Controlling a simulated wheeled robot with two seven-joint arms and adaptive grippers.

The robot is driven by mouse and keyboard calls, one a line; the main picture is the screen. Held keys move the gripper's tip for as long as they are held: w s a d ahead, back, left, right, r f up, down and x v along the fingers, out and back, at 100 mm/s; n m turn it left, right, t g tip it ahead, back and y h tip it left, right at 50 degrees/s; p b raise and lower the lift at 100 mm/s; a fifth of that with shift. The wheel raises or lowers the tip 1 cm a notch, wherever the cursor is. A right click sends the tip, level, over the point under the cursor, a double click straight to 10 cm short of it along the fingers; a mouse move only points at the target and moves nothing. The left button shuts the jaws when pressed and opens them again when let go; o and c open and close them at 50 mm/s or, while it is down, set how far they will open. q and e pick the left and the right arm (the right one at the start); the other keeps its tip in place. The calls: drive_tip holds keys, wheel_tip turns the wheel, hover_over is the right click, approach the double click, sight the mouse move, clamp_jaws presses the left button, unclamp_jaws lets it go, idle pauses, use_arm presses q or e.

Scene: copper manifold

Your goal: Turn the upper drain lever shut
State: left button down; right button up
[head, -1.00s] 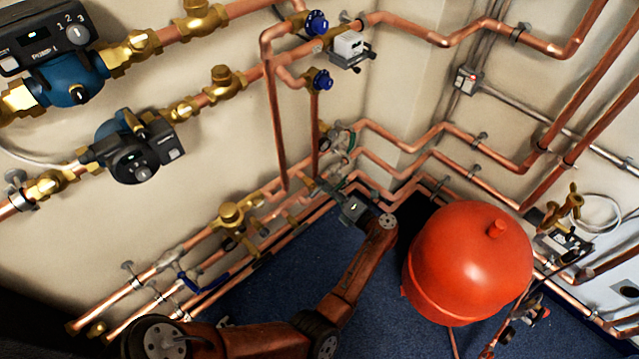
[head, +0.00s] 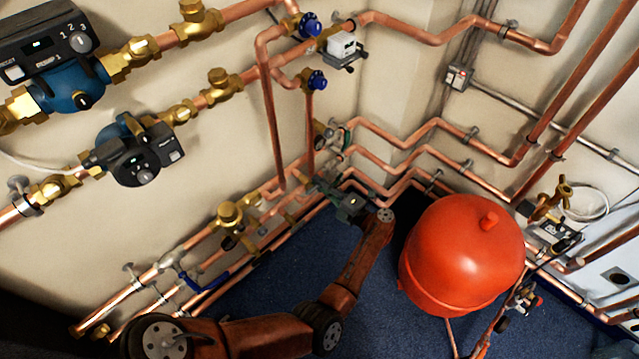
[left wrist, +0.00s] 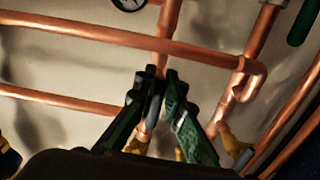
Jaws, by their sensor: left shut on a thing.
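My left gripper (head: 322,188) reaches the pipes low on the wall near the corner, its arm coming in from the lower left. In the left wrist view, its dark green fingers (left wrist: 160,82) are closed around a slim grey lever (left wrist: 153,110), in front of a vertical copper pipe. The lever appears roughly in line with that pipe, but the fingers cover much of it. A brass valve body (left wrist: 138,143) shows partly below the fingers. In the head view the gripper hides the lever. My right gripper is not in view.
A second valve with a grey lever (left wrist: 242,157) sits just right of the fingers. Copper pipes (left wrist: 80,32) run close behind the gripper. A red tank (head: 462,255) stands right of my left arm. A blue-handled valve (head: 205,283) is at lower left. Blue floor (head: 285,285) lies open between.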

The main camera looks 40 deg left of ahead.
use_arm(q)
drive_tip(key=shift+f, duration=0.15)
drive_tip(key=c, duration=2)
unclamp_jaws()
drive_tip(key=d, duration=0.8)
drive_tip(key=s+d, duration=0.1)
drive_tip(key=d, duration=0.3)
